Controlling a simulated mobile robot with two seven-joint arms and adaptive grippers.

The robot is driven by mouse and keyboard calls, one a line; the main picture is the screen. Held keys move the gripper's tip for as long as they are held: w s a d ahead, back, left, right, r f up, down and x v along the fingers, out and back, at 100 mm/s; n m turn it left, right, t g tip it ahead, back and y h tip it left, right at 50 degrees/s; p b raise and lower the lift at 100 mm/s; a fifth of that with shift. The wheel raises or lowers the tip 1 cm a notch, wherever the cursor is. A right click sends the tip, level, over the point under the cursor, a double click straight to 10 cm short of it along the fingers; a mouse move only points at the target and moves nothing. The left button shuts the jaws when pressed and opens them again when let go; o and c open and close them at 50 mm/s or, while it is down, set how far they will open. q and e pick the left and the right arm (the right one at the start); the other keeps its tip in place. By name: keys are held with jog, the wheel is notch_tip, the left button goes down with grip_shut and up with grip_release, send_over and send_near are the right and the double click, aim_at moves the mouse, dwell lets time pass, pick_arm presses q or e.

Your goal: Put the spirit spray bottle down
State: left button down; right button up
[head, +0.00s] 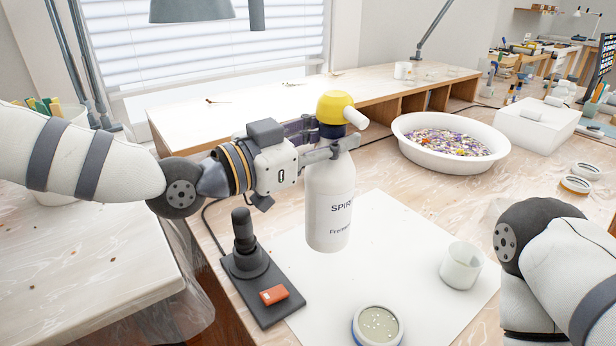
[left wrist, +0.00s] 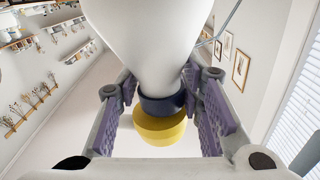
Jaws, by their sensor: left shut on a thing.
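The spirit spray bottle (head: 329,207) is white with a dark collar and a yellow spray head (head: 335,107). My left gripper (head: 325,147) is shut on it near the collar and holds it upright. In the head view its base shows over the white sheet (head: 400,235); I cannot tell for sure how far above it is.
On the sheet stand a white cup (head: 461,265) and a round dish with a blue rim (head: 377,326). A black stand (head: 262,285) with an orange-red block (head: 274,294) is at the sheet's left. A white basin of coloured chips (head: 408,148) stands behind. The sheet's middle is clear.

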aim_at(308, 174)
pick_arm(q)
jog(key=a+f, duration=0.1)
jog(key=w+a+f, duration=0.1)
jog(key=f, duration=0.1)
jog(key=w+a+f, duration=0.1)
jog(key=shift+f+b, duration=0.4)
jog(key=shift+a+f, duration=0.2)
jog(key=shift+f, duration=1.4)
pick_arm(e)
jog(key=shift+s+f+g, duration=0.4)
jog(key=shift+s+f, duration=0.5)
pick_arm(q)
jog(key=shift+f, duration=0.15)
jog(key=c, duration=1.1)
grip_release()
jog(key=shift+r, duration=0.2)
jog(key=shift+v, duration=3.75)
